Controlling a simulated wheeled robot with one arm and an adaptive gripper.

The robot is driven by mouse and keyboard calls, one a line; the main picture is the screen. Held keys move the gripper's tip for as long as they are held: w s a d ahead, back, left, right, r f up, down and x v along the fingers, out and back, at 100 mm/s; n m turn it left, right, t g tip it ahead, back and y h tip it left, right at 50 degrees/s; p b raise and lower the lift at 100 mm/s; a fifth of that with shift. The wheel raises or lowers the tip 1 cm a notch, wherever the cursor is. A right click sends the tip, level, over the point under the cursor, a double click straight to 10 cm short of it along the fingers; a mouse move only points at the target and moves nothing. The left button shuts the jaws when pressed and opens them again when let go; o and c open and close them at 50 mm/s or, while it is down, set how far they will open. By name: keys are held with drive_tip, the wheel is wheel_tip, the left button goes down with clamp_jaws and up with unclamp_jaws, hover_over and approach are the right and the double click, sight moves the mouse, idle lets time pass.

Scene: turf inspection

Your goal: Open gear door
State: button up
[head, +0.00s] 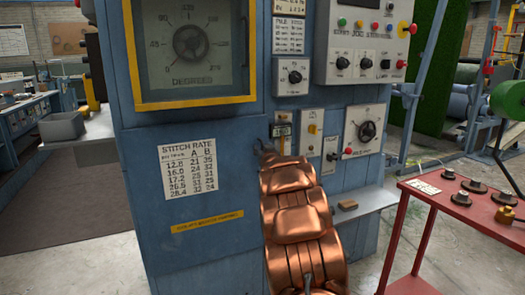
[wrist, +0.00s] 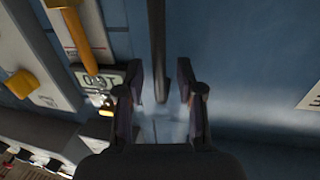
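The blue machine front carries a panel (head: 145,225) with a stitch-rate chart and a yellow label below it; I take it to be the gear door, and it looks shut. My gripper (head: 264,148) is at the panel's upper right, beside a small counter (head: 282,130). In the wrist view my gripper (wrist: 160,78) is open, its two dark fingers apart. A dark straight bar (wrist: 157,45), perhaps the door's handle, runs in from the top and ends between the fingers. I cannot tell whether either finger touches it. My arm hides part of the machine front.
A yellow-framed dial (head: 190,42) sits above the panel. Switch plates and a round knob (head: 367,131) are to the right of my gripper. A red table (head: 420,185) with several weights stands at right. Open floor (head: 75,255) lies at left.

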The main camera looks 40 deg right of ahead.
clamp_jaws()
idle(0.7)
